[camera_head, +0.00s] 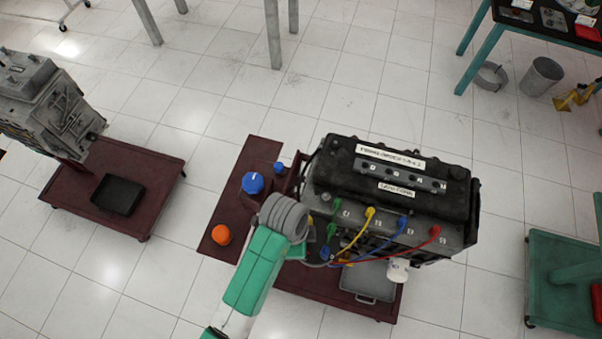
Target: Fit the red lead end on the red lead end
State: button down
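The red lead (385,259) runs across the front of the engine (395,190). One red lead end (435,232) sits at the right of the engine's top front edge, by a numbered label. The red lead's other stretch runs left to a bunch of leads near my arm, where its far end cannot be made out. My green and grey arm (255,270) reaches up from the bottom to the engine's left front corner. My gripper is mostly hidden behind the arm and the grey coil, so its fingers and anything between them cannot be told.
Yellow (355,236), blue (383,238) and green (334,238) leads lie close to the red one. The maroon cart (228,206) carries a blue-topped item (252,183) and an orange knob (221,235). A grey tray (368,286) sits below the engine.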

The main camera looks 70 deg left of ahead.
jog(key=shift+f, duration=0.35)
dwell(0.6)
jog(key=c, duration=1.2)
grip_release()
notch_tip(320, 180, up, 8)
jog(key=s, duration=0.1)
jog(key=shift+a+f, duration=0.15)
jog(key=shift+a, duration=0.15)
